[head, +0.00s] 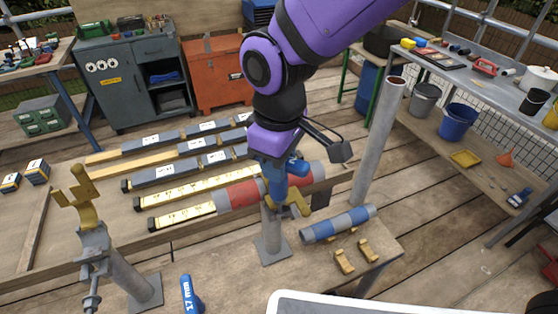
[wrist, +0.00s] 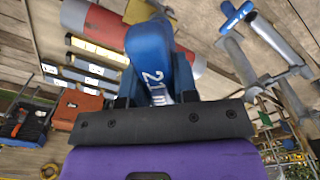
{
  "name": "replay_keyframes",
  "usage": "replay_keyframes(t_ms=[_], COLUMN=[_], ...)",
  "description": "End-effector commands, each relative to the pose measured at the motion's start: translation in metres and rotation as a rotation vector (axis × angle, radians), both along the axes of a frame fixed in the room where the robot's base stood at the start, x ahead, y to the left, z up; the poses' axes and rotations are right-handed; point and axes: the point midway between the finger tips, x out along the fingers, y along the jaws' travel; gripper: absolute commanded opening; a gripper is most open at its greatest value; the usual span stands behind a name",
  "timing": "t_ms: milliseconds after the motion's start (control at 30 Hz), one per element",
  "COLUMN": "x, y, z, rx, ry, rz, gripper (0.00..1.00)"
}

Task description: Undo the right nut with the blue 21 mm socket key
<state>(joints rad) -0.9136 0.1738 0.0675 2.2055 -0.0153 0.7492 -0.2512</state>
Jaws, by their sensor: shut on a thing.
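My gripper (head: 277,158) is shut on the blue 21 mm socket key (head: 275,182), which points down at the right stand. In the wrist view the gripper (wrist: 157,98) grips the key (wrist: 152,60), and its white "21" mark shows. The right stand (head: 272,236) is a grey post with a yellow bracket (head: 294,209) at its top. The right nut cannot be made out; the key and gripper cover that area. The left stand (head: 122,278) has a yellow hook-shaped bracket (head: 82,200) and a threaded rod below it.
A blue 17 mm key (head: 190,294) lies at the front. A red-and-grey tube (head: 240,194) lies behind my key. A blue-and-grey tube (head: 340,224) and loose yellow clips (head: 345,262) lie to the right. A tall grey post (head: 378,145) stands behind them.

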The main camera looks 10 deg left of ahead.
Motion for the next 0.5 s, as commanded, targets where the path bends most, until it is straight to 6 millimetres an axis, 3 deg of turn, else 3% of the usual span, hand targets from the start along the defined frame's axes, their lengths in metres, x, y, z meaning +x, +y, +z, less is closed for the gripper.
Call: replay_keyframes(t_ms=[33,500], x=[-0.0012,-0.0014], y=[-0.0052,-0.0052], z=[-0.0089,-0.0087], rx=[-0.017,-0.019], ry=[0.012,0.011], rz=[0.025,0.093], gripper=[0.00,0.00])
